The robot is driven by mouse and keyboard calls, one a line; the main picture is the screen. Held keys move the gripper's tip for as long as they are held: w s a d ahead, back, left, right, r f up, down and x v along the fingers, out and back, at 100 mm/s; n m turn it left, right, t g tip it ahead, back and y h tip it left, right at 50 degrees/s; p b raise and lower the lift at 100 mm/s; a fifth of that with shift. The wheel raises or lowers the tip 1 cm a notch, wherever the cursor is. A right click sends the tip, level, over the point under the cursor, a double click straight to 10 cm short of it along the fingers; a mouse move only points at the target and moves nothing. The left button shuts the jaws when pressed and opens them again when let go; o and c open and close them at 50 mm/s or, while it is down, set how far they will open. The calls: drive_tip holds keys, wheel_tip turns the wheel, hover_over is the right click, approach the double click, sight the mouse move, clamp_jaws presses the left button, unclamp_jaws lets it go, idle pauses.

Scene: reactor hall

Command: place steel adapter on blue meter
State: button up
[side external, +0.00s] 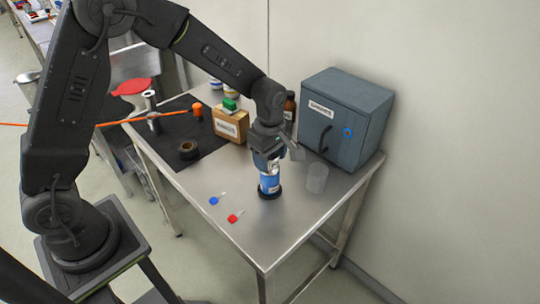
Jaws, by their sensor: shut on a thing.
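The blue meter (269,183) looks like a short upright blue cylinder with a pale label and a dark base, standing on the steel table. My gripper (268,164) points down directly above it, with its fingers at the meter's top. It is shut on a small grey metallic piece, which looks like the steel adapter (273,167) and is mostly hidden by the fingers. I cannot tell whether the adapter touches the meter.
A clear beaker (317,178) and a grey cabinet (345,115) stand right of the meter. A labelled wooden box (231,125) and brown bottle (290,106) are behind.

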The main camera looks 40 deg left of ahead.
drive_tip(key=shift+f, duration=0.1)
drive_tip(key=o, duration=1)
wheel_tip(320, 180, up, 11)
drive_tip(key=shift+r, duration=0.1)
drive_tip(key=s+a+r+m+t, duration=0.3)
drive_tip(key=s+r+m, duration=0.6)
drive_tip(key=s, duration=0.3)
drive_tip(key=s+m+t, duration=0.1)
drive_tip(key=s+m, duration=0.2)
drive_tip(key=s+a+m, duration=0.1)
drive_tip(key=s+m, duration=0.2)
drive_tip(key=s+f+m+t, duration=0.1)
drive_tip(key=s+m, duration=0.2)
drive_tip(key=s, duration=0.1)
drive_tip(key=shift+a+t, duration=0.15)
drive_tip(key=shift+t, duration=0.15)
